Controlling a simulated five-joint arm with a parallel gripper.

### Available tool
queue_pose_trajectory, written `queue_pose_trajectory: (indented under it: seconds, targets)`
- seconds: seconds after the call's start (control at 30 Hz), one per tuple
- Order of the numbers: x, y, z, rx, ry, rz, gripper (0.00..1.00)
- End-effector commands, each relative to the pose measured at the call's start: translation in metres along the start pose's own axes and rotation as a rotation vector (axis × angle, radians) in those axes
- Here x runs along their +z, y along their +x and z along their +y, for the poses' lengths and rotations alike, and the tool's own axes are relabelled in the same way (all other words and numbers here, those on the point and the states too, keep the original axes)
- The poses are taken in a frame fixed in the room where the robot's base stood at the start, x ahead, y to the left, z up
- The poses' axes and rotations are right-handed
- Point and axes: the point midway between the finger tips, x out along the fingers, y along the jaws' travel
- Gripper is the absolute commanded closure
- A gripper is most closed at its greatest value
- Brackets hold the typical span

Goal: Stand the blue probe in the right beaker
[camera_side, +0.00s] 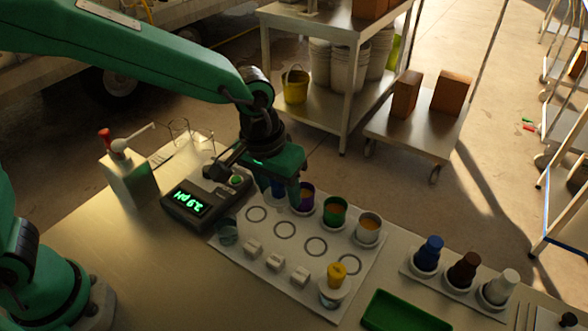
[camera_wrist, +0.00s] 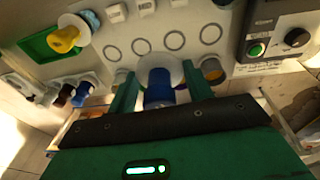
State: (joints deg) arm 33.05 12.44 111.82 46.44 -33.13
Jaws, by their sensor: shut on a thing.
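A blue-topped probe (camera_side: 430,252) stands in the rack at the right and also shows in the wrist view (camera_wrist: 82,92). My gripper (camera_side: 288,188) is low at the far-left end of the row of coloured cups. In the wrist view its fingers (camera_wrist: 160,92) are shut on a blue thing (camera_wrist: 157,85) with a pale round part beyond it. I cannot tell if this is a cup. The right beaker (camera_side: 331,297) is at the mat's front right, with a yellow-topped thing (camera_side: 337,272) in or over it. A left beaker (camera_side: 228,232) stands at the mat's left edge.
Purple (camera_side: 304,198), green (camera_side: 335,210) and pale (camera_side: 369,230) cups line the mat's back edge, behind printed circles. Small white blocks (camera_side: 275,264) sit in front. The pH meter (camera_side: 190,208) is left of the mat. A green tray (camera_side: 400,312) lies at the front right.

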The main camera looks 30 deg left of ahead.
Motion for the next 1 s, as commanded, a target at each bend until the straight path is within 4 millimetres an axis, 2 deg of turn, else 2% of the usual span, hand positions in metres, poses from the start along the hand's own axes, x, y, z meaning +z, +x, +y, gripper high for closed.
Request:
queue_pose_trajectory:
  seconds: [0.03,0.2,0.4,0.6,1.0]
  targets:
    - [0.004,-0.001,-0.015,-0.003,-0.037,0.002,0.77]
    - [0.021,0.002,-0.056,-0.014,-0.153,0.005,0.77]
    - [0.041,0.005,-0.089,-0.023,-0.255,0.009,0.77]
    - [0.051,0.007,-0.104,-0.026,-0.303,0.012,0.77]
    - [0.052,0.011,-0.106,-0.028,-0.308,0.010,0.77]
